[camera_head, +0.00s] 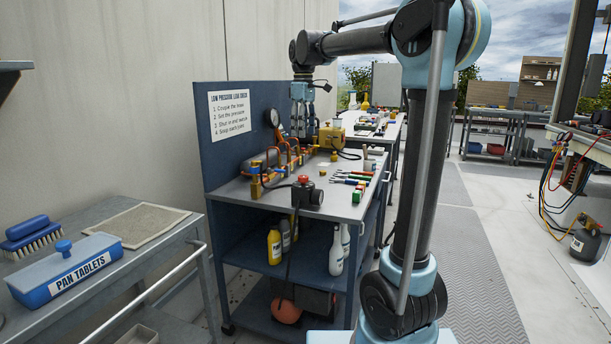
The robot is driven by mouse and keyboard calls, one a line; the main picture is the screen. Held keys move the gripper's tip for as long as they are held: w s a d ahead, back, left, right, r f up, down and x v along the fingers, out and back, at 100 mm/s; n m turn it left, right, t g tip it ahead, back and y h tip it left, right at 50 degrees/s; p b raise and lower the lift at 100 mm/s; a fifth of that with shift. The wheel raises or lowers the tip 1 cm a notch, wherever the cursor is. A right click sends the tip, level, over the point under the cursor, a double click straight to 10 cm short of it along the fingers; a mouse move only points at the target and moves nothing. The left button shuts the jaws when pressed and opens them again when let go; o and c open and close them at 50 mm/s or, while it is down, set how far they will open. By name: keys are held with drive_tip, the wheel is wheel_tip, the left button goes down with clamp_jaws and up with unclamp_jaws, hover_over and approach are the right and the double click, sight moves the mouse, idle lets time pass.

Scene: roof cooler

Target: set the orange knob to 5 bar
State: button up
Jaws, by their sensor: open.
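A round dark-rimmed gauge (272,117) stands at the back of the steel bench; its reading is too small to tell. A small orange part (281,134) shows just below it, but I cannot tell whether it is the orange knob. A brass and copper pipe manifold (257,182) with several upright fittings runs along the bench below the gauge. My gripper (304,132) hangs pointing down above the back of the bench, right of the gauge and beside the yellow box. It is open and hides what lies behind it; no contact is clear.
A yellow box (332,138) stands right of my gripper. A black device with a red top (307,192) sits at the bench's front edge, with several coloured-handled tools (350,180) to its right. A blue back panel (235,155) bounds the left.

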sight(303, 176)
wheel_tip(303, 176, down, 16)
drive_tip(key=shift+f, duration=0.1)
idle(0.5)
drive_tip(key=shift+c, duration=0.6)
drive_tip(key=c, duration=1)
